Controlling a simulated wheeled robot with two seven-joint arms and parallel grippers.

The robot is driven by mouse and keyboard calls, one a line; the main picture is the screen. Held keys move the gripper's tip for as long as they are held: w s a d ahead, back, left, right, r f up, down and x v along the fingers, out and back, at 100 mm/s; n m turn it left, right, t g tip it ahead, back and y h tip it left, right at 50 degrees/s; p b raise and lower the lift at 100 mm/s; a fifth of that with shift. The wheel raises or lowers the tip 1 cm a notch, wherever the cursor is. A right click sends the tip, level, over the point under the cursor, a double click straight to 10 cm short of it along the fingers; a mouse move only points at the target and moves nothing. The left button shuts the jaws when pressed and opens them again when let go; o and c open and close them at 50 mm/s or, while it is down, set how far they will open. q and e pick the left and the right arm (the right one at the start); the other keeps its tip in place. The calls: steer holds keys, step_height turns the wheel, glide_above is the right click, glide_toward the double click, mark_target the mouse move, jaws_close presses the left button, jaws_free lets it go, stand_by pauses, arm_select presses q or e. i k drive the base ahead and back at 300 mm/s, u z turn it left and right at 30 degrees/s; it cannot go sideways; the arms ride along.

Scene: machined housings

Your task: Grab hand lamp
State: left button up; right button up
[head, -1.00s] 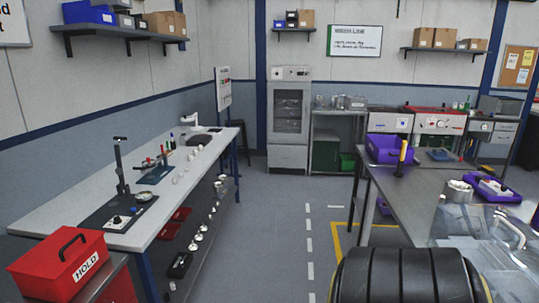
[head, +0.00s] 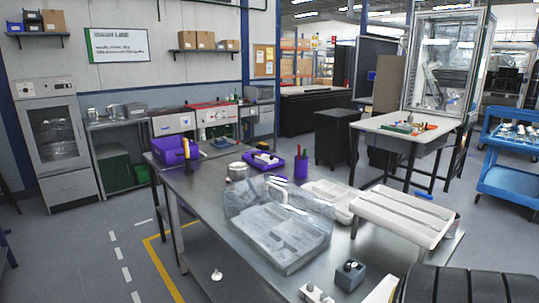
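A slim yellow upright thing with a dark base (head: 187,152), which looks like the hand lamp, stands at the far left of the steel table (head: 205,205) in the head view. It is beside a purple bin (head: 165,153) and partly in front of it. It is small in the picture, so its details are unclear. Neither of my grippers shows in the head view.
The steel table also bears a clear case (head: 280,235), a white tray (head: 400,215), a purple tray (head: 262,163) and a purple cup (head: 301,165). A white-topped table (head: 400,124) and a blue cart (head: 508,180) stand to the right. Floor is free at left.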

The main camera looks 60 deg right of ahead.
mark_target(189, 171)
steer(key=z, duration=0.35)
steer(key=i, duration=1.55)
steer(key=z, duration=1.15)
